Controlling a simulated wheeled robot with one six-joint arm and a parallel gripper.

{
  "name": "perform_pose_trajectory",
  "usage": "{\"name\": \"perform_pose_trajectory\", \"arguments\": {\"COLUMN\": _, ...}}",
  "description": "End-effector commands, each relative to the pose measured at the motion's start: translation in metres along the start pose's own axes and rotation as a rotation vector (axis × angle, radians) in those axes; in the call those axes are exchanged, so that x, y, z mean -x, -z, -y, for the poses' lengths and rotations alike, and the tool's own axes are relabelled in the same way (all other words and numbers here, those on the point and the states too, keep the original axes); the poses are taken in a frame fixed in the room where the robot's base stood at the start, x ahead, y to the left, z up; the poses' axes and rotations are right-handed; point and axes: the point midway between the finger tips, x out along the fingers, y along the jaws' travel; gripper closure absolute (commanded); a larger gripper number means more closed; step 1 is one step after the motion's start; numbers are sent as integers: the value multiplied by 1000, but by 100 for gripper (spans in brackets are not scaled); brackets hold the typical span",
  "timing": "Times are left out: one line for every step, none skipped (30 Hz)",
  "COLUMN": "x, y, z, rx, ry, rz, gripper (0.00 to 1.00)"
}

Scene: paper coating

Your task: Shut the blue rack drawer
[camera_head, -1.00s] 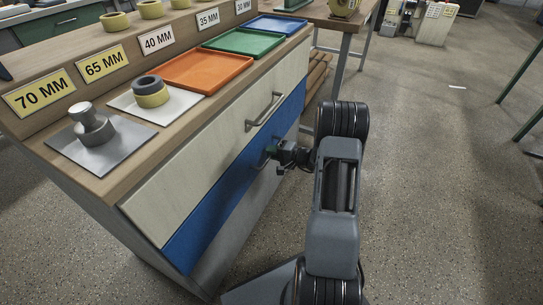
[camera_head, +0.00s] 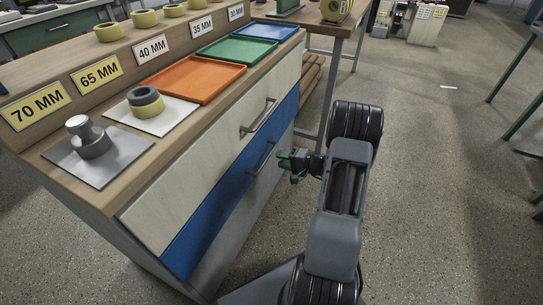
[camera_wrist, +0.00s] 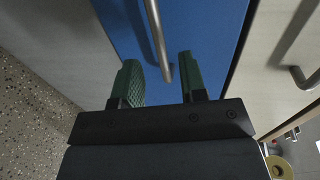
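The blue drawer (camera_head: 215,212) is the lower long front of the wooden-topped cabinet, below a pale drawer (camera_head: 190,175). Its front looks flush with the pale one, with no clear gap in the head view. Its grey bar handle (camera_head: 263,158) is bare. My gripper (camera_head: 282,158) is just right of the handle, apart from it and empty. In the wrist view, my green fingers (camera_wrist: 160,72) are spread, with the handle (camera_wrist: 156,38) in line between them and the blue front (camera_wrist: 205,35) beyond.
The cabinet top carries a metal weight (camera_head: 90,140), a ring roll (camera_head: 146,102), and orange (camera_head: 195,78), green (camera_head: 237,49) and blue (camera_head: 267,31) trays. A table (camera_head: 345,32) stands behind the cabinet. The floor (camera_head: 440,180) to the right is open.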

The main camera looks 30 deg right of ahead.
Motion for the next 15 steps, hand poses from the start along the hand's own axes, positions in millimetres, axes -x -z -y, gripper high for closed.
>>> {"name": "perform_pose_trajectory", "arguments": {"x": 12, "y": 1, "z": 3, "rx": -1, "ry": 1, "rz": -4, "gripper": 61}}
{"name": "perform_pose_trajectory", "arguments": {"x": 18, "y": 1, "z": 3, "rx": -1, "ry": 1, "rz": -4, "gripper": 61}}
{"name": "perform_pose_trajectory", "arguments": {"x": 26, "y": 1, "z": 2, "rx": 0, "ry": 0, "rz": -4, "gripper": 61}}
{"name": "perform_pose_trajectory", "arguments": {"x": 31, "y": 1, "z": 2, "rx": 0, "ry": 0, "rz": -4, "gripper": 61}}
{"name": "perform_pose_trajectory", "arguments": {"x": 36, "y": 1, "z": 2, "rx": -1, "ry": 0, "rz": -4, "gripper": 61}}
{"name": "perform_pose_trajectory", "arguments": {"x": 42, "y": 0, "z": 2, "rx": -1, "ry": 1, "rz": -3, "gripper": 61}}
{"name": "perform_pose_trajectory", "arguments": {"x": 46, "y": 0, "z": 2, "rx": -1, "ry": 1, "rz": -3, "gripper": 61}}
{"name": "perform_pose_trajectory", "arguments": {"x": 50, "y": 0, "z": 2, "rx": -1, "ry": 1, "rz": -2, "gripper": 61}}
{"name": "perform_pose_trajectory", "arguments": {"x": 54, "y": 0, "z": 2, "rx": 0, "ry": 1, "rz": -2, "gripper": 61}}
{"name": "perform_pose_trajectory", "arguments": {"x": 58, "y": 0, "z": 1, "rx": 0, "ry": 1, "rz": -2, "gripper": 61}}
{"name": "perform_pose_trajectory", "arguments": {"x": 60, "y": 0, "z": 1, "rx": 0, "ry": 0, "rz": -2, "gripper": 61}}
{"name": "perform_pose_trajectory", "arguments": {"x": 63, "y": 0, "z": 1, "rx": 0, "ry": 0, "rz": -1, "gripper": 61}}
{"name": "perform_pose_trajectory", "arguments": {"x": 65, "y": 0, "z": 1, "rx": 0, "ry": 0, "rz": 0, "gripper": 61}}
{"name": "perform_pose_trajectory", "arguments": {"x": 67, "y": 0, "z": 1, "rx": 0, "ry": 0, "rz": 0, "gripper": 61}}
{"name": "perform_pose_trajectory", "arguments": {"x": 68, "y": 0, "z": 0, "rx": 0, "ry": 1, "rz": 0, "gripper": 61}}
